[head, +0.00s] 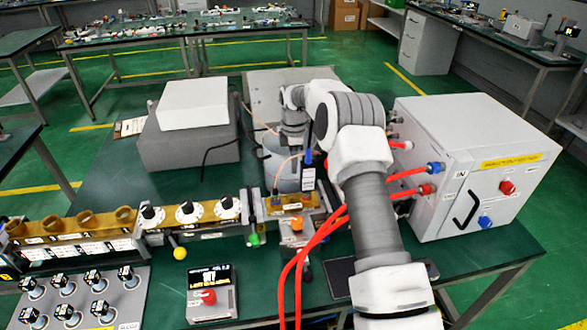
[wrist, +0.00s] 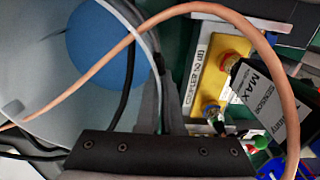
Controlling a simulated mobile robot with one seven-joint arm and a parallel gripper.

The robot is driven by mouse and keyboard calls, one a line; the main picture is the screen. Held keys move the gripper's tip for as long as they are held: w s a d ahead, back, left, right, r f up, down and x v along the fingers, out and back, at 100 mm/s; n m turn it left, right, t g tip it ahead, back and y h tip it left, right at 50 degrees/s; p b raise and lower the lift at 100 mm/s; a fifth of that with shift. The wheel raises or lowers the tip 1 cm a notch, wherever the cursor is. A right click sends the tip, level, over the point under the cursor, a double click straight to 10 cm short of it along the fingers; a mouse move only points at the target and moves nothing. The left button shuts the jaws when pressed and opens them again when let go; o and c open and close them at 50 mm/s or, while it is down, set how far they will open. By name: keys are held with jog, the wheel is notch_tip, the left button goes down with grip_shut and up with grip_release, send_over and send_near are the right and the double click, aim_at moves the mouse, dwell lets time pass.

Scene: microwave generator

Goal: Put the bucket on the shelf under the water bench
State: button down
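The bucket (head: 282,168) is pale and translucent. It stands on the green-topped bench among the equipment, partly hidden behind my arm in the head view. In the wrist view the bucket (wrist: 60,75) fills the upper left, its open mouth towards the camera and a round blue patch inside. My gripper (wrist: 160,100) is at the right side of the bucket's rim. Its fingers are close together near the picture's middle and look shut on the rim. The arm hides the gripper in the head view. I cannot tell which bench is the water bench.
A white box unit (head: 470,165) stands right of my arm. Red hoses (head: 315,240) run beside the arm. A grey-and-white box (head: 190,130) stands behind left. An orange hose (wrist: 265,60) crosses the bucket's mouth. Low shelves show at far left (head: 35,85) and far right (head: 577,125).

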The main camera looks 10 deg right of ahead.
jog(key=shift+f, duration=0.75)
jog(key=c, duration=1.5)
grip_release()
jog(key=shift+f, duration=0.25)
jog(key=o, duration=0.4)
jog(key=shift+r, duration=0.1)
